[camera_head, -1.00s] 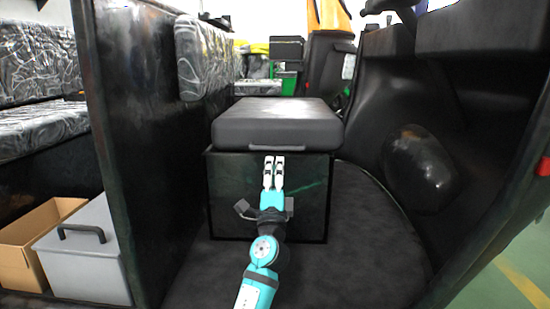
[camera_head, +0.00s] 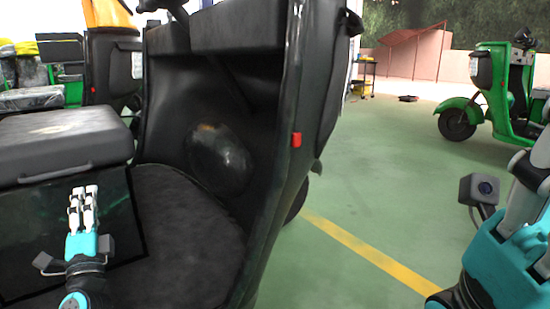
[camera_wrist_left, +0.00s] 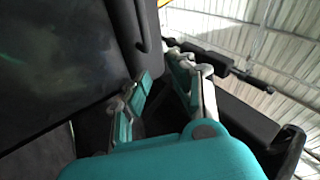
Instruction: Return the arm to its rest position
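My left gripper (camera_head: 84,190), with white fingers on a teal palm, is at the lower left of the head view, in front of the seat box (camera_head: 120,215). Its fingers point up toward the black seat cushion (camera_head: 60,140). In the left wrist view a gap shows between its two fingers (camera_wrist_left: 163,75), with nothing held. A dark handle (camera_wrist_left: 146,25) is just beyond the fingertips there. The teal and white end of my right arm (camera_head: 510,245) is at the right edge, partly cut off, over the floor outside the vehicle; its finger opening cannot be made out.
The rickshaw's dark front panel and body edge (camera_head: 280,150) with a red reflector (camera_head: 296,139) stand between the two arms. Green floor with a yellow line (camera_head: 370,252) is clear outside. A green vehicle (camera_head: 490,105) is parked at the back right.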

